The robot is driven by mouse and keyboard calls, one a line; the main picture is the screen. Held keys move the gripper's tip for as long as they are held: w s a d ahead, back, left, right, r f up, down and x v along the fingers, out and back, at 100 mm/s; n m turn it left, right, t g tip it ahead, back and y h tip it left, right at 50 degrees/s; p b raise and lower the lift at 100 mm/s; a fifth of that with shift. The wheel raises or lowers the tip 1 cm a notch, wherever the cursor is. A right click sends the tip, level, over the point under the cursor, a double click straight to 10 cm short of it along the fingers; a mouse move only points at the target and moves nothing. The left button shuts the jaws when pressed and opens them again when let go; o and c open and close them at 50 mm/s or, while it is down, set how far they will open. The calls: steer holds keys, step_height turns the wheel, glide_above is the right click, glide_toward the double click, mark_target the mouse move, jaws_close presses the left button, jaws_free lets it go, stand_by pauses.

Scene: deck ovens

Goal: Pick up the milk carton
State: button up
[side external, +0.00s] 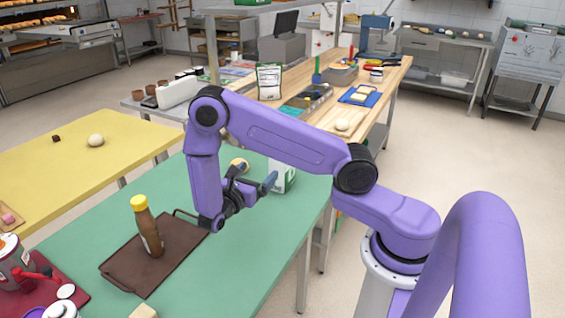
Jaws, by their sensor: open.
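A white carton with green at its lower part (286,180), which looks like the milk carton, stands upright on the green table (240,260). My arm hides its top. My gripper (256,176) is open and low over the table, just left of the carton, its fingers pointing toward it. One fingertip overlaps the carton's left edge in the picture; I cannot tell whether it touches. Nothing is seen held between the fingers.
A brown bottle with a yellow cap (148,228) stands on a dark brown tray (125,273) left of my gripper. A small round yellowish thing (239,163) sits behind the fingers. A yellow table (60,165) is at left. The green table's front middle is clear.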

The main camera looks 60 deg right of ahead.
steer(key=d, duration=1.7)
steer(key=shift+w+r, duration=0.15)
steer(key=shift+w, duration=0.3)
steer(key=shift+r, duration=0.1)
jaws_close()
